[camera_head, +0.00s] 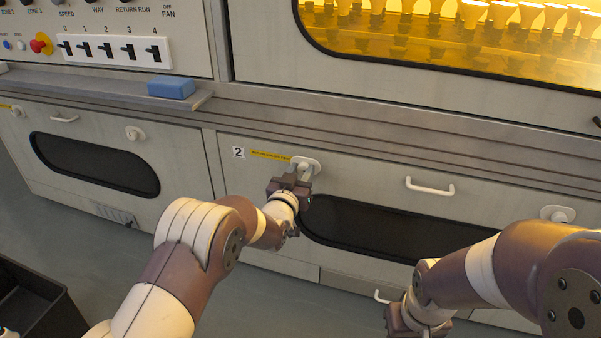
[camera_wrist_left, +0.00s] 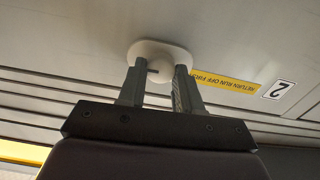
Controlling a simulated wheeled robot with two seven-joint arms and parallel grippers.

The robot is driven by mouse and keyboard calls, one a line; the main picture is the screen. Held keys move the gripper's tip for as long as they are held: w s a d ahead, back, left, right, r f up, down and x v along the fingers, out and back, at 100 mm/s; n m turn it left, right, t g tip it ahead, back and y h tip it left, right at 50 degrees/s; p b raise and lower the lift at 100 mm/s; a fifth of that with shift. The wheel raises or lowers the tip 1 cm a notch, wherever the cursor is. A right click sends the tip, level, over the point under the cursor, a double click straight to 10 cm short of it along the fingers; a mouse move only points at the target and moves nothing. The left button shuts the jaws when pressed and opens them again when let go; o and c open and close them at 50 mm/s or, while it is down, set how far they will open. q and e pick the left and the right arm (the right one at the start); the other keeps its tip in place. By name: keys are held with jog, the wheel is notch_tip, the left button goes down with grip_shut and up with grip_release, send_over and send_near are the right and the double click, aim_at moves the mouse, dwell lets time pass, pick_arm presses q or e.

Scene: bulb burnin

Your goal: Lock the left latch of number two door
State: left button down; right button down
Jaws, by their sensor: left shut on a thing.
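The number two door (camera_head: 330,185) is a pale panel with a dark oval window, a "2" label (camera_head: 238,152) and a yellow strip at its upper left. Its left latch (camera_head: 306,162) is a white knob on a white oval plate near the top edge. My left gripper (camera_head: 301,178) is at this latch, with its fingers shut on the knob. In the left wrist view the left gripper (camera_wrist_left: 158,85) has one finger on each side of the latch (camera_wrist_left: 160,60). The fingers partly hide the knob. My right gripper (camera_head: 415,325) is low at the bottom edge, its fingertips cut off.
A white handle (camera_head: 430,187) is on the door's middle top, and a right latch (camera_head: 557,214) is near its right end. A ledge above carries a blue block (camera_head: 171,87). Another door (camera_head: 95,160) is at left. A dark bin (camera_head: 40,305) stands at lower left.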

pick_arm(q)
jog(key=n+p, duration=0.2)
jog(key=n, duration=0.2)
jog(key=shift+a+r+n, duration=0.1)
jog(key=shift+n, duration=0.2)
jog(key=n+p, duration=0.2)
jog(key=n, duration=0.2)
jog(key=shift+n, duration=0.3)
jog(key=n+p, duration=0.2)
jog(key=n, duration=0.2)
jog(key=shift+a+f+n+p, duration=0.15)
jog(key=shift+n+p, duration=0.1)
jog(key=shift+n, duration=0.75)
jog(key=shift+d+f+n+p, duration=0.1)
jog(key=shift+n+p, duration=0.15)
jog(key=shift+n, duration=0.75)
jog(key=c, duration=0.8)
grip_release()
jog(key=shift+o, duration=0.2)
